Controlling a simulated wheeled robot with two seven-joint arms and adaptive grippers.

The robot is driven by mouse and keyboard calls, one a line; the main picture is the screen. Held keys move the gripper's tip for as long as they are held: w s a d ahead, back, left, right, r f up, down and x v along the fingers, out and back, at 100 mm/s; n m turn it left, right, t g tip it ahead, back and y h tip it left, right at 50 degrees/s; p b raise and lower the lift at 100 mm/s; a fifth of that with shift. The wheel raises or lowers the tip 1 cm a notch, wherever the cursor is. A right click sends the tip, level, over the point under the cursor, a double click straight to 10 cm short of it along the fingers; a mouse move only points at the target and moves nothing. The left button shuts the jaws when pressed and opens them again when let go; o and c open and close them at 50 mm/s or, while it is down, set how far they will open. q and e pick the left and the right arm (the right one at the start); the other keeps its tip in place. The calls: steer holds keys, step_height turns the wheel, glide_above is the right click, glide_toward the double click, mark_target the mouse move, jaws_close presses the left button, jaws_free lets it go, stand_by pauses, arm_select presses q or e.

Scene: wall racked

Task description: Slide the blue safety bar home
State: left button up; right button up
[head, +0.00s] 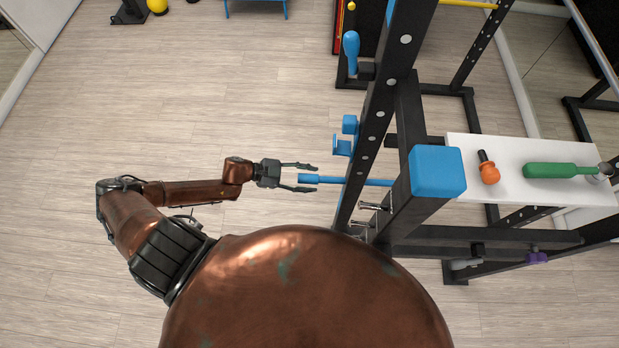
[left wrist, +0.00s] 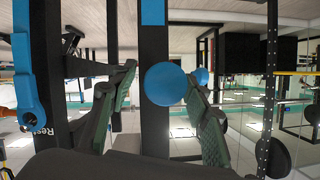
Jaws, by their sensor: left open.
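The blue safety bar (head: 340,180) lies level through the black rack upright. Its near end sticks out to the left of the upright, and its far part runs right toward the blue-capped post (head: 437,171). My left gripper (head: 311,178) is open, with its fingers on either side of the bar's end. In the left wrist view the bar's round blue end (left wrist: 166,84) shows between the two open fingers, nearer the right finger. I cannot tell whether a finger touches it. My right gripper is not in view.
A white shelf (head: 520,190) at the right holds an orange item (head: 489,172) and a green bottle-like item (head: 550,171). Blue hooks (head: 342,145) and metal pins (head: 372,206) stick out of the rack near the bar. The floor (head: 200,90) at the left is clear.

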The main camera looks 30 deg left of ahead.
arm_select(q)
steer(key=shift+c, duration=0.4)
jaws_close()
stand_by(0.4)
